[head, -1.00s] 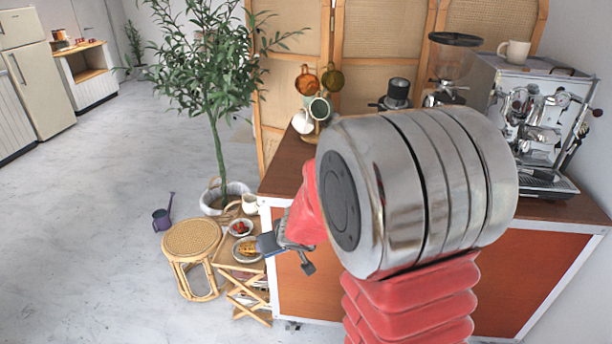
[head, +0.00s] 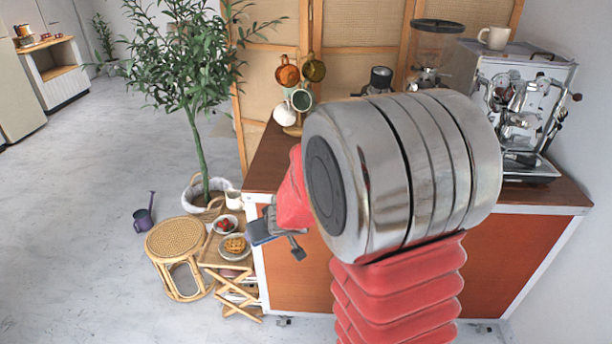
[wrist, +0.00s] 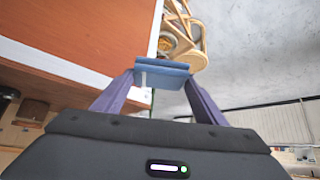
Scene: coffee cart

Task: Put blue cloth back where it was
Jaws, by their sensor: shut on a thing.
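The blue cloth (wrist: 162,72) is a folded flat pad held between the two fingertips of my gripper (wrist: 162,80) in the wrist view. In the head view a small part of the blue cloth (head: 260,232) shows at the end of my gripper (head: 272,238), which hangs in front of the left end of the coffee cart (head: 310,275). The cloth is in the air, above floor level and apart from the side table in the wrist view. My arm hides much of the cart top.
A folding side table (head: 215,262) with a waffle plate (head: 235,246) and berry bowl (head: 227,225) stands left of the cart. Near it are a rattan stool (head: 173,240), a potted tree (head: 200,130) and a watering can (head: 144,220). The espresso machine (head: 520,110) stands at the cart's right. Left floor is clear.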

